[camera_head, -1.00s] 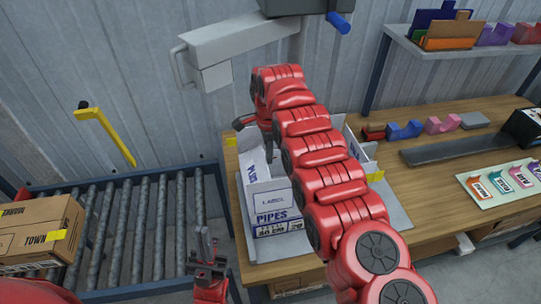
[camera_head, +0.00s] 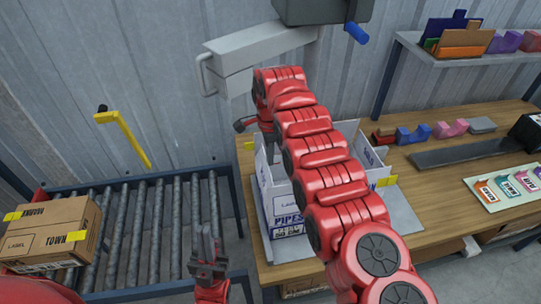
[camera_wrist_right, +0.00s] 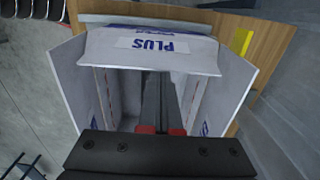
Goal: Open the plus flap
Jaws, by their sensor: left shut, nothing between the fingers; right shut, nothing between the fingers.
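In the right wrist view, the flap marked PLUS (camera_wrist_right: 150,46) slants over the far side of the box opening. My right gripper (camera_wrist_right: 157,76) is shut and empty, its dark fingers reaching over the opening to the flap's near edge. Whether they touch it or pass under it, I cannot tell. In the head view, the right gripper is mostly hidden behind its arm. My left gripper (camera_head: 207,243) is shut and empty, upright in front of the roller conveyor.
A brown carton (camera_head: 48,235) lies on the roller conveyor (camera_head: 150,215) at left. The workbench (camera_head: 430,190) holds coloured blocks, a dark strip and a card of labels (camera_head: 508,185) at right. A yellow bracket (camera_head: 125,135) stands behind the conveyor.

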